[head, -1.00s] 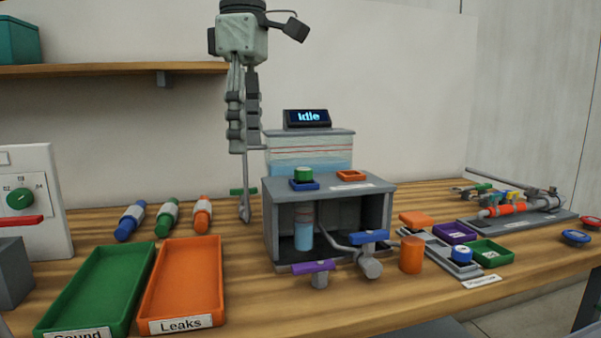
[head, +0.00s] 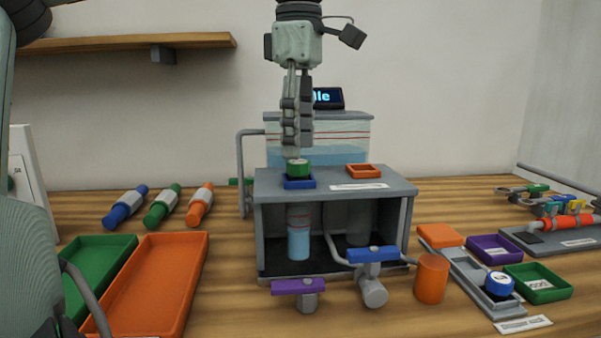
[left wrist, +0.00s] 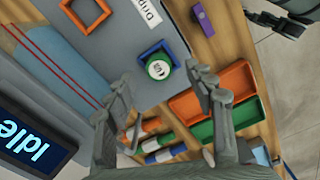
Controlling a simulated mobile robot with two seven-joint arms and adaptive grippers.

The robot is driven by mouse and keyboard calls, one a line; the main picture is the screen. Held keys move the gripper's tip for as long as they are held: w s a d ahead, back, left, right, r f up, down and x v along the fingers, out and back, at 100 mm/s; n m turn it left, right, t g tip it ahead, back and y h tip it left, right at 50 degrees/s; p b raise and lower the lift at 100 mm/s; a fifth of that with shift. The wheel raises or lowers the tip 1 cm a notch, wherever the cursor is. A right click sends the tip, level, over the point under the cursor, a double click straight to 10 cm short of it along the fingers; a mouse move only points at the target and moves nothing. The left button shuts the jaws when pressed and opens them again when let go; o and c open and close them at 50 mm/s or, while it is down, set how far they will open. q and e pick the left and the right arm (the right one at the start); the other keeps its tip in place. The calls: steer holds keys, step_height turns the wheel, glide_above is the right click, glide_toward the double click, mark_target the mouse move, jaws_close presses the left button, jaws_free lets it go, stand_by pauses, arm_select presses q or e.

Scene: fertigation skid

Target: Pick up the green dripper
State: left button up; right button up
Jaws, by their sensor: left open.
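The green dripper (head: 298,169) is a short green cylinder sitting in a blue square holder (head: 300,184) on top of the grey box (head: 390,181). In the left wrist view the dripper (left wrist: 159,67) shows its white, marked top face, between the fingers and a little beyond their tips. The blue holder (left wrist: 144,52) shows around it. My left gripper (head: 295,153) points down just above the dripper, open and empty. Its two fingers (left wrist: 163,85) are spread apart in the left wrist view.
An orange square holder (head: 364,171) sits right of the dripper on the box. A tank (head: 345,127) with an "Idle" display stands behind. Blue (head: 377,254) and purple (head: 298,287) valve handles are in front. An orange tray (head: 150,290) and a green tray are left.

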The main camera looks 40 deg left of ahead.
mark_target(298, 162)
arm_select(q)
step_height(298, 162, down, 4)
steer(key=shift+a+r, duration=0.1)
steer(key=shift+r, duration=0.1)
steer(key=c, duration=0.9)
steer(key=shift+r, duration=0.15)
